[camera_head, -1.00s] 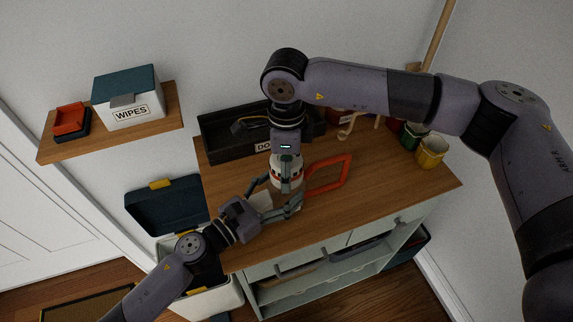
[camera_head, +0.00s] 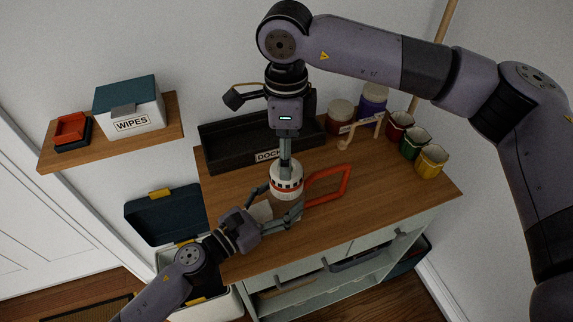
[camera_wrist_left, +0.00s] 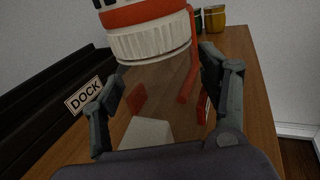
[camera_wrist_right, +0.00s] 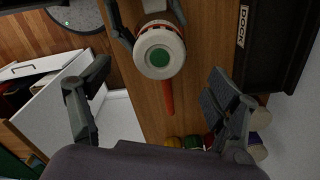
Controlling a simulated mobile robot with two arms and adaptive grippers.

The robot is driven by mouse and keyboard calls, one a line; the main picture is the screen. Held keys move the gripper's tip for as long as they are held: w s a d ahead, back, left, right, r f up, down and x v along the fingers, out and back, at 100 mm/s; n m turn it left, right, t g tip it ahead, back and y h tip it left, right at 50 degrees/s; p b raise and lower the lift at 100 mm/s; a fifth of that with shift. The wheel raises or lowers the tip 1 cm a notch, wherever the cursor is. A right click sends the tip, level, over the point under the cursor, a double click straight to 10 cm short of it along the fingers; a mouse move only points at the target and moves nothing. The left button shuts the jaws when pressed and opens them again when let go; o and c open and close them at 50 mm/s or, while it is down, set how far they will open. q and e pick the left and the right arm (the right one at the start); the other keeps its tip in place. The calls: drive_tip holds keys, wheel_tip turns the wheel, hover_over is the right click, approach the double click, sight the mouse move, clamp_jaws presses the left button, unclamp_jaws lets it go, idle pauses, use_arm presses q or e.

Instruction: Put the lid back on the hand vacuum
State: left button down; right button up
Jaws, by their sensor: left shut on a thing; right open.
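The hand vacuum stands upright on the wooden top, with a clear canister (camera_wrist_left: 155,88) and a red-orange handle (camera_head: 330,186). The white lid (camera_head: 286,170) with an orange band and dark marks sits on the canister's top. Its ribbed rim (camera_wrist_left: 150,42) shows in the left wrist view, and its round top with a green centre (camera_wrist_right: 158,57) in the right wrist view. I cannot tell whether it is fully locked. My left gripper (camera_head: 279,208) is shut around the canister from the front left. My right gripper (camera_head: 286,166) is open and empty, pointing down above the lid.
A black tray labelled DOCK (camera_head: 222,147) lies behind the vacuum. Jars (camera_head: 341,113), a tan hook stand (camera_head: 362,132) and several cups (camera_head: 431,159) stand at the back right. A wall shelf (camera_head: 165,127) holds a WIPES box (camera_head: 129,103). The top's right front is clear.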

drive_tip(key=shift+r, duration=1.7)
use_arm(q)
drive_tip(key=shift+c, duration=1)
unclamp_jaws()
drive_tip(key=v, duration=1.2)
drive_tip(key=shift+s, duration=0.1)
